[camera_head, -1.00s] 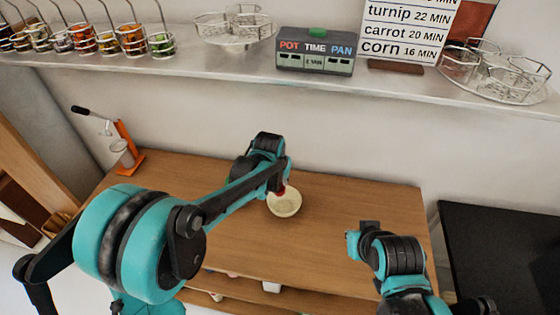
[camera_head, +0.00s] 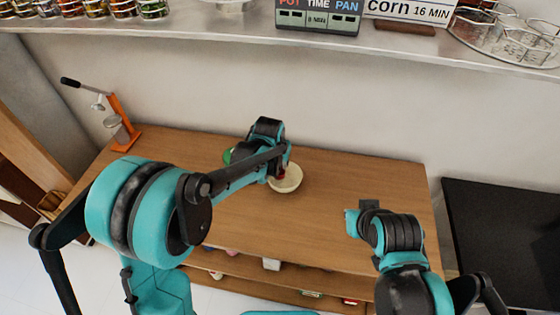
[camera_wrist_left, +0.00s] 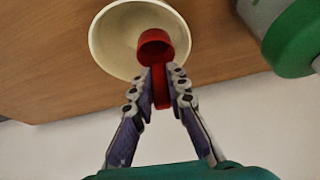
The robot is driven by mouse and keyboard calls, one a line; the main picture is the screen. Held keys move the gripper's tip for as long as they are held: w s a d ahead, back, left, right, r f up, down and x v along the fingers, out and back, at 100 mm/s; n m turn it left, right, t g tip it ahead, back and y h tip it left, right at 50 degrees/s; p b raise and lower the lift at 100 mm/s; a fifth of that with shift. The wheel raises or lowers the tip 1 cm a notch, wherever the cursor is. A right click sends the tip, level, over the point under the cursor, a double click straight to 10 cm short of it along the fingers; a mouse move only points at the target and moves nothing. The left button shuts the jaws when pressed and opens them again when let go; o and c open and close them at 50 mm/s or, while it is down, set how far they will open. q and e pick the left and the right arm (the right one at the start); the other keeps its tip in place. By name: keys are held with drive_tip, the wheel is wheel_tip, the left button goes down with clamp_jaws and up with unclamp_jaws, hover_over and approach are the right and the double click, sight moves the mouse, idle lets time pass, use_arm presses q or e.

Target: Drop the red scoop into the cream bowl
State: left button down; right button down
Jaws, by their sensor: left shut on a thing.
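The cream bowl (camera_head: 289,180) stands on the wooden table near its back middle. It also shows at the top of the left wrist view (camera_wrist_left: 110,38). The red scoop (camera_wrist_left: 156,48) is held by its handle between the fingers of my left gripper (camera_wrist_left: 160,78), with its cup in front of the bowl's inside in that view. I cannot tell how high the scoop is above the bowl. In the head view only a small red bit shows at my left gripper (camera_head: 282,174). My right gripper (camera_head: 355,212) is over the right side of the table, its fingers too small to read.
A green-and-grey object (camera_wrist_left: 290,32) stands close beside the bowl in the left wrist view. An orange hand press (camera_head: 124,132) is at the table's back left. A shelf (camera_head: 200,36) with jars and a timer runs above. The table's middle (camera_head: 290,230) is clear.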

use_arm(q)
drive_tip(key=c, duration=1.4)
unclamp_jaws()
drive_tip(key=shift+r, duration=0.1)
drive_tip(key=v, duration=1.2)
drive_tip(key=shift+s, duration=0.1)
drive_tip(key=s+a+f+n+t, duration=0.1)
drive_tip(key=s+a, duration=0.4)
drive_tip(key=s, duration=0.1)
drive_tip(key=s+a+f+n+t+b, duration=0.1)
drive_tip(key=s+a, duration=0.5)
drive_tip(key=s, duration=0.1)
drive_tip(key=s+a+f+n+t+y+b, duration=0.1)
drive_tip(key=s+a, duration=0.5)
drive_tip(key=s, duration=0.1)
drive_tip(key=shift+s+f, duration=0.1)
drive_tip(key=shift+f, duration=0.25)
